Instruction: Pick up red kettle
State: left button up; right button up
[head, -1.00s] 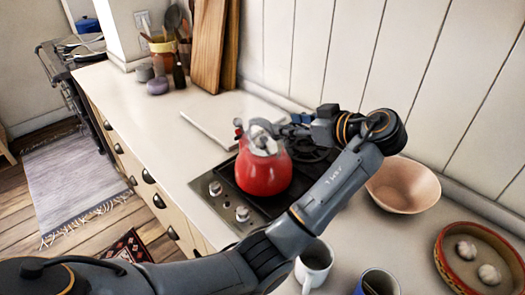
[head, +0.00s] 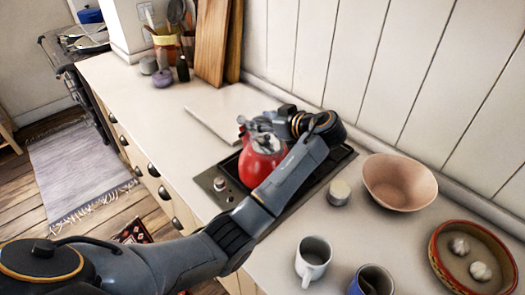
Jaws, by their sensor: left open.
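The red kettle (head: 258,167) stands upright on the black hob (head: 227,190), with its grey metal top partly in view. My left arm passes in front of its right side and hides part of its body. My left gripper (head: 259,124) is open at the top of the kettle, around the height of its handle. The fingers overlap the handle area in the picture. I cannot tell whether they touch it. My right gripper is not in view.
A small lidded jar (head: 339,192), a pinkish bowl (head: 399,183), a white mug (head: 313,260), a blue mug (head: 374,281) and a red-rimmed dish (head: 437,248) stand to the right. A pale board (head: 213,110) lies behind the kettle.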

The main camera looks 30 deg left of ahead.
pick_arm(q)
jog(key=shift+d, duration=0.1)
jog(key=shift+c, duration=1.3)
grip_shut()
jog(key=shift+w+r, duration=0.1)
jog(key=shift+r, duration=0.1)
jog(key=shift+r, duration=0.15)
